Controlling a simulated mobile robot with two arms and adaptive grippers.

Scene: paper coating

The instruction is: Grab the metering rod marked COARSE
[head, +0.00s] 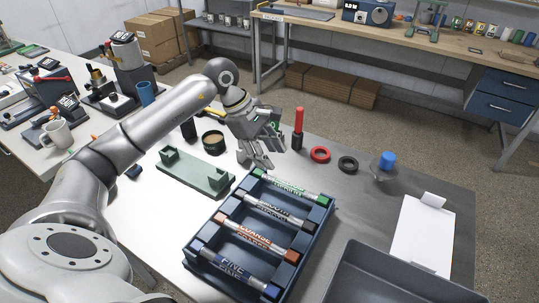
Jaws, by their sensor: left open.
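The metering rod marked COARSE (253,238), with orange ends and an orange label, lies across a dark blue rack (318,229). In the rack it lies between a black rod (272,210) on the far side and a blue rod marked FINE (231,270) on the near side. A green rod (290,186) lies at the far end of the rack. My left gripper (257,158) is open and empty, above the table just beyond the rack's far end, apart from the COARSE rod. My right gripper is not in view.
A green holder (196,178) with two uprights stands left of the rack. A red upright tool (298,127), a red ring (320,155) and a black ring (348,163) are behind it. A grey tray (385,275) and a white sheet (423,238) are on the right.

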